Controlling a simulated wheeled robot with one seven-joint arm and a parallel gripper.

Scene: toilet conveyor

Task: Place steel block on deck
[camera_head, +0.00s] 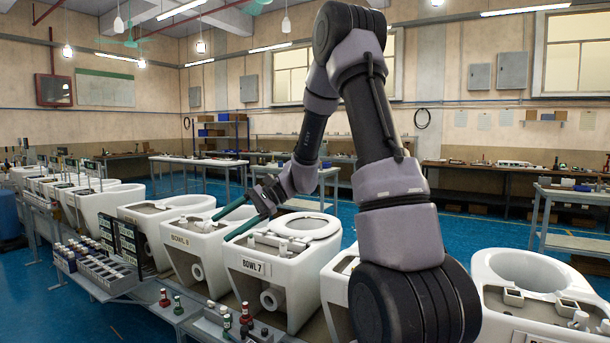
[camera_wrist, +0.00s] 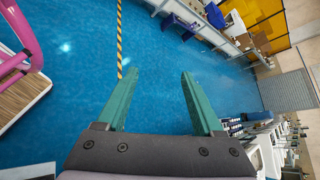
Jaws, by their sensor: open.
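My gripper (camera_head: 234,222) is open, with two long green fingers spread apart and nothing between them. In the head view it hangs in the air above the white toilet bowls, near the one labelled BOWL 7 (camera_head: 255,267). In the wrist view the fingers (camera_wrist: 155,95) point out over blue floor. I cannot pick out a steel block for certain in either view. A deck that the block could belong to cannot be told apart with certainty; small grey and white items lie on the flat rear parts of the bowls (camera_head: 270,243).
A row of toilet bowls runs across the front, including BOWL 8 (camera_head: 185,243). A parts tray (camera_head: 97,270) and small red and green bottles (camera_head: 226,324) stand along the near ledge. My arm hides part of the row. Blue floor (camera_wrist: 200,75) is open beyond.

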